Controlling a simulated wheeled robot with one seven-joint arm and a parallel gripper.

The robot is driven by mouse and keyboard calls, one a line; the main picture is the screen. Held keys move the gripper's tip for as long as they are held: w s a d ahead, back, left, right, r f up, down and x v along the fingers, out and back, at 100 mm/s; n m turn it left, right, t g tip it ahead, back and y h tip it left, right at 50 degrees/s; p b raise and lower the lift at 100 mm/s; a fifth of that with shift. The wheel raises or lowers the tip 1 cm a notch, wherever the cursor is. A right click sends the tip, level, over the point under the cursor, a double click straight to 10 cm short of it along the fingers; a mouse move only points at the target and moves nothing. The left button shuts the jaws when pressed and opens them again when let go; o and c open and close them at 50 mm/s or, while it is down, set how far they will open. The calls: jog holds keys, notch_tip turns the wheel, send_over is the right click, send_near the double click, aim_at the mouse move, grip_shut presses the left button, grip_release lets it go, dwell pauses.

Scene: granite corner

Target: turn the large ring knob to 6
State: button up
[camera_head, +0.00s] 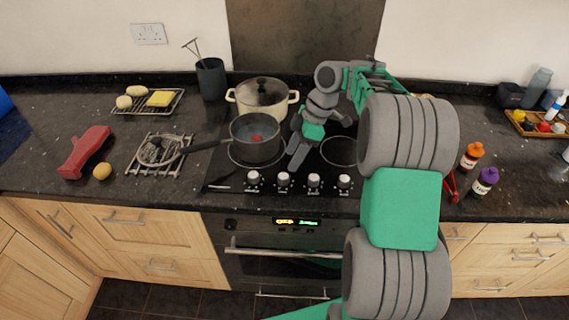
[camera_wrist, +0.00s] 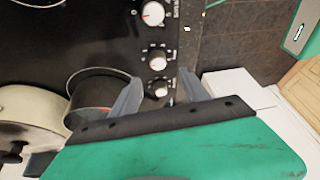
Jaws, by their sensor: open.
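A row of several white-topped knobs (camera_head: 314,180) runs along the front of the black hob (camera_head: 222,181). Which one belongs to the large ring cannot be told; the labels are too small. In the wrist view, one knob (camera_wrist: 158,87) shows between my gripper's fingers (camera_wrist: 160,78), with another knob (camera_wrist: 157,58) just past the fingertips. A larger-looking knob (camera_wrist: 153,14) with a red mark is at the top. My gripper (camera_head: 296,162) is open and empty over the hob, behind the knobs in the head view. Contact with a knob cannot be made out.
A dark saucepan (camera_head: 268,151) stands left of my gripper, its handle pointing left. A cream lidded pot (camera_head: 245,104) is behind it. An orange-capped bottle (camera_head: 471,156) and a purple bottle (camera_head: 486,181) stand right of the hob. The right-hand ring (camera_head: 340,151) is bare.

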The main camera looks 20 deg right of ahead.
aim_at(283, 176)
jog(key=shift+n, duration=0.3)
jog(key=x, duration=0.8)
jog(key=shift+w+d, duration=0.15)
grip_shut()
